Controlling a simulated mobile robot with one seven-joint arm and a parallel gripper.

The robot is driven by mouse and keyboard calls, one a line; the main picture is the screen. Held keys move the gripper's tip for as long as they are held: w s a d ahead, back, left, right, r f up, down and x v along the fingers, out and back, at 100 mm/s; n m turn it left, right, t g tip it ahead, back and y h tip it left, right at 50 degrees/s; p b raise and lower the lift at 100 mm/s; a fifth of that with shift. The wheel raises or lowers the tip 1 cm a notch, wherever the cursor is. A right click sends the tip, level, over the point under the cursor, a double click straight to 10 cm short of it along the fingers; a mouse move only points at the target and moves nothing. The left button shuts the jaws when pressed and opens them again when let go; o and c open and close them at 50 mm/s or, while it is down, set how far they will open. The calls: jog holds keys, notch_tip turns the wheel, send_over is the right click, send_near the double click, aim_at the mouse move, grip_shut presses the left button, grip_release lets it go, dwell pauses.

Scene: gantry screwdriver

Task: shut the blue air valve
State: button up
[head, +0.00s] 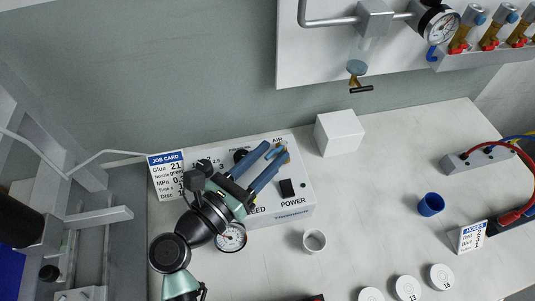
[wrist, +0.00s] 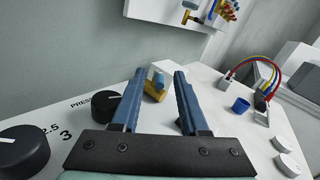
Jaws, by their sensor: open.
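A small brass valve with a blue handle (wrist: 157,78) sits at the back of the white control box (head: 300,196), by a label that seems to read AIR. In the head view, my gripper's fingers largely hide it. My gripper (wrist: 159,72) is open, with two blue fingers reaching over the box top. In the wrist view, the valve shows between the fingers, nearer the left one. I cannot tell whether a finger touches it. My gripper also shows in the head view (head: 275,151).
The box carries black knobs (wrist: 118,104), a black power switch (head: 288,188) and a job card (head: 167,174). A white block (head: 339,132) stands behind it to the right. A white cup (head: 314,240), a blue cup (head: 431,204) and round discs (head: 406,287) stand on the table.

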jog(key=v, duration=1.3)
jog(key=shift+r, duration=0.1)
